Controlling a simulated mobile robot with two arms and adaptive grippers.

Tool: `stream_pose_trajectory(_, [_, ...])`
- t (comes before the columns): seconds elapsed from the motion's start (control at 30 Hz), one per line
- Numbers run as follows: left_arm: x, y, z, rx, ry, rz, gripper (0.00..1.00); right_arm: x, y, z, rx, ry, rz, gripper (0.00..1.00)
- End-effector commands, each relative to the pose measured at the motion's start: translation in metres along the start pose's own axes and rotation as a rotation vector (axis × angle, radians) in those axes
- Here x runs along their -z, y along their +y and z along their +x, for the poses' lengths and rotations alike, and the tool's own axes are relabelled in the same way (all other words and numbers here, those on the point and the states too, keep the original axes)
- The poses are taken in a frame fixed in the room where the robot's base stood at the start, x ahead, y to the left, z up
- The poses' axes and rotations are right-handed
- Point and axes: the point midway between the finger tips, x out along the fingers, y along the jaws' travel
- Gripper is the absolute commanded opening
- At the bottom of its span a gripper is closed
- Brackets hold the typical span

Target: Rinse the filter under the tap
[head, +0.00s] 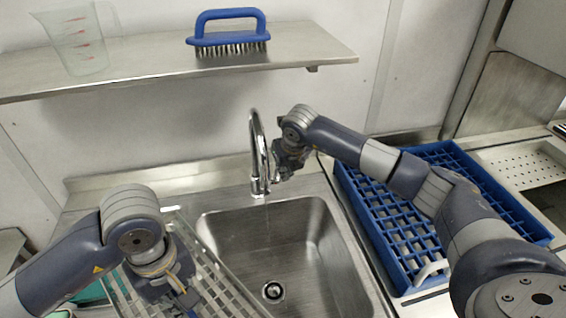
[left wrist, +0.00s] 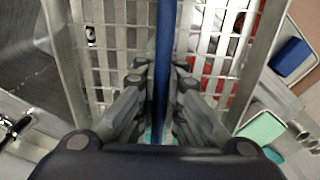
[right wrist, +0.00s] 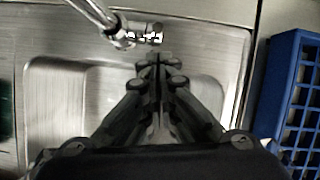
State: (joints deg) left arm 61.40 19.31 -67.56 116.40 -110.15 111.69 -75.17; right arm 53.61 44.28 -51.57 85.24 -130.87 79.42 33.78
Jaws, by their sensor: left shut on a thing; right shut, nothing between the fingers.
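The tap (head: 259,155) stands behind the steel sink (head: 325,255); a faint thin streak below its spout may be water. My right gripper (head: 283,170) is shut and empty beside the tap's base. In the right wrist view its fingertips (right wrist: 157,58) are close to the tap's chrome body (right wrist: 130,36); I cannot tell if they touch. My left gripper (head: 185,300) is low at the left of the sink, over a slotted rack (head: 225,270).
A blue grid crate (head: 455,152) stands right of the sink. A shelf (head: 150,75) above holds a clear jug (head: 75,40) and a blue brush (head: 228,36). A green tray (left wrist: 262,128) and blue block (left wrist: 293,55) lie beyond the rack. The sink basin looks empty.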

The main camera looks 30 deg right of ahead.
Motion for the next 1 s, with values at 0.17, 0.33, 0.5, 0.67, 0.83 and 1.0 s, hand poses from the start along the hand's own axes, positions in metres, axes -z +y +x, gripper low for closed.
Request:
stream_pose_trajectory(0.17, [0.000, 0.000, -0.006, -0.001, 0.001, 0.000, 0.00, -0.009, 0.000, 0.001, 0.000, -0.002, 0.001, 0.00])
stream_pose_trajectory(0.33, [0.000, 0.000, -0.006, -0.001, 0.001, 0.000, 0.00, -0.011, 0.000, 0.002, 0.000, -0.002, 0.000, 0.00])
stream_pose_trajectory(0.5, [0.000, 0.000, -0.006, -0.001, 0.001, 0.000, 0.00, -0.011, 0.000, 0.002, 0.000, -0.002, 0.000, 0.00])
stream_pose_trajectory(0.67, [0.000, 0.000, 0.001, -0.001, 0.001, 0.000, 0.00, -0.013, 0.000, 0.004, -0.001, -0.003, 0.000, 0.00])
stream_pose_trajectory(0.83, [0.000, 0.000, 0.021, -0.001, 0.001, 0.000, 0.00, -0.022, -0.002, 0.006, 0.000, -0.005, 0.001, 0.00])
stream_pose_trajectory(1.0, [0.000, 0.000, 0.028, -0.001, 0.001, 0.000, 0.00, -0.030, -0.004, 0.003, 0.000, -0.002, 0.000, 0.00])
